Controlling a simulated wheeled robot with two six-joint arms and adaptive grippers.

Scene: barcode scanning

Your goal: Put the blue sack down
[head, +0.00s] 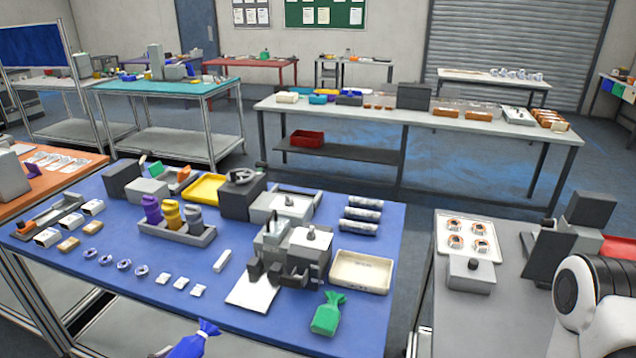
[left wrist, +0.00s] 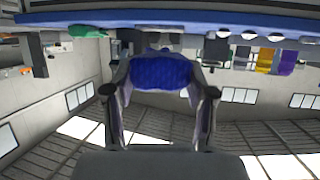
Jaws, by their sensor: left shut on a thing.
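The blue sack (head: 195,341) shows at the bottom edge of the head view, its tied neck pointing up and right, in front of the blue table's (head: 352,338) near edge. In the left wrist view the sack (left wrist: 160,74) sits between the two fingers of my left gripper (left wrist: 160,92), which is shut on it. The sack's lower part is cut off in the head view. A green sack (head: 327,315) lies on the blue table near its front edge. My right gripper is not visible; only a white arm link shows at the lower right.
A cream tray (head: 361,271), a grey machine (head: 290,250) and a white plate (head: 252,291) stand near the green sack. Several small white items lie at the table's left front. Bare blue surface shows along the front. A grey side table (head: 455,325) stands right, across a gap.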

